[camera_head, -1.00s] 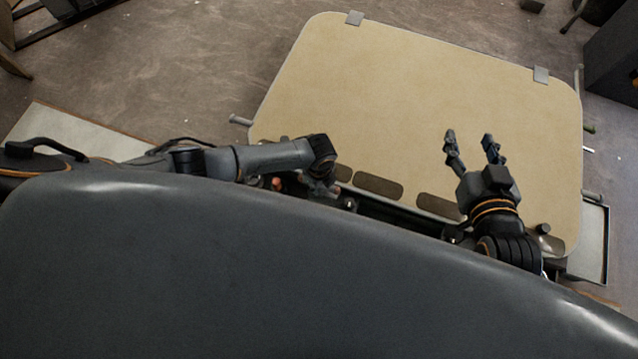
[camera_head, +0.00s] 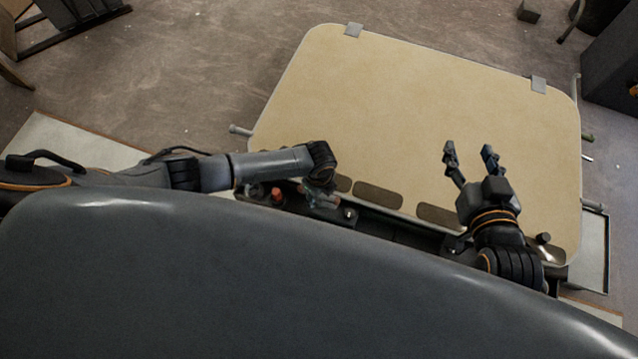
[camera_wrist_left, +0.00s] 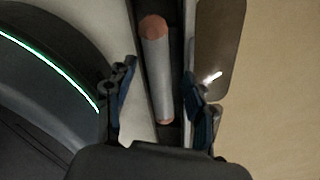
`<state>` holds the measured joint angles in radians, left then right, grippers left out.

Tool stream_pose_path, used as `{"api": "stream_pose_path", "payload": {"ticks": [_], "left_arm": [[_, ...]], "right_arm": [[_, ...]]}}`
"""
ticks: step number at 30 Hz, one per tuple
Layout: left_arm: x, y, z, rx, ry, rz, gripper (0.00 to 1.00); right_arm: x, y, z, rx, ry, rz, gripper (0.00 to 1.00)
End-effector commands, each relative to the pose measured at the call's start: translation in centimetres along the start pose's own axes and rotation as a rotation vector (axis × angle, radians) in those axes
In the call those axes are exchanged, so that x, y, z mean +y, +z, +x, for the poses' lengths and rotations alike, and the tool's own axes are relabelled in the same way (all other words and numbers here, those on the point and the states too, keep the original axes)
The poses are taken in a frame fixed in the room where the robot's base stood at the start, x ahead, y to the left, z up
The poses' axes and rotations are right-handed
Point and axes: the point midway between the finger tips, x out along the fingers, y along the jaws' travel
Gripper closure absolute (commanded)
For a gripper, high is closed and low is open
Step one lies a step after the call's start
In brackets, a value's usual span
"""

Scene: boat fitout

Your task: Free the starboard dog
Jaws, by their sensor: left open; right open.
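A large tan hatch panel (camera_head: 400,110) lies in front of me in the head view. A dark knob (camera_head: 544,239) stands at its near right corner; I cannot tell if this is the starboard dog. My left gripper (camera_head: 320,190) points down at the panel's near edge, partly hidden by its own wrist. In the left wrist view its open fingers (camera_wrist_left: 160,100) stand either side of a grey cylinder with copper-coloured ends (camera_wrist_left: 156,70), with gaps on both sides. My right gripper (camera_head: 470,152) is open and empty over the panel's right part.
A dark rail (camera_head: 390,225) runs along the panel's near edge beside several dark oval slots (camera_head: 378,194). A red-orange piece (camera_head: 277,194) sits left of my left gripper. Grey pegs stick out at the panel's sides, one at left (camera_head: 240,130). The panel's middle is clear.

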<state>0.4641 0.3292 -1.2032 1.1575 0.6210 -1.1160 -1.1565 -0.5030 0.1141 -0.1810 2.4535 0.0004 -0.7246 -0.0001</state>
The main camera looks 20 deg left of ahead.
Motion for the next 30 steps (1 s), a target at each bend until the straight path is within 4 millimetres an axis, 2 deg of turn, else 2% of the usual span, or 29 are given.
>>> {"api": "stream_pose_path", "payload": {"ticks": [9,15,21,30], "left_arm": [[-0.1,0.0,-6.4,0.000,-0.005,0.003,0.46],[0.0,-0.1,-9.4,0.001,-0.002,0.002,0.46],[0.0,0.0,-10.4,-0.001,-0.001,0.003,0.46],[0.0,-0.1,-10.4,0.000,0.000,0.002,0.46]], "right_arm": [[0.0,0.0,0.1,0.000,0.000,0.001,0.47],[0.0,0.0,0.1,0.000,0.000,0.001,0.47],[0.0,0.0,0.1,0.000,0.000,0.001,0.47],[0.0,0.0,0.1,0.000,0.000,0.001,0.47]]}}
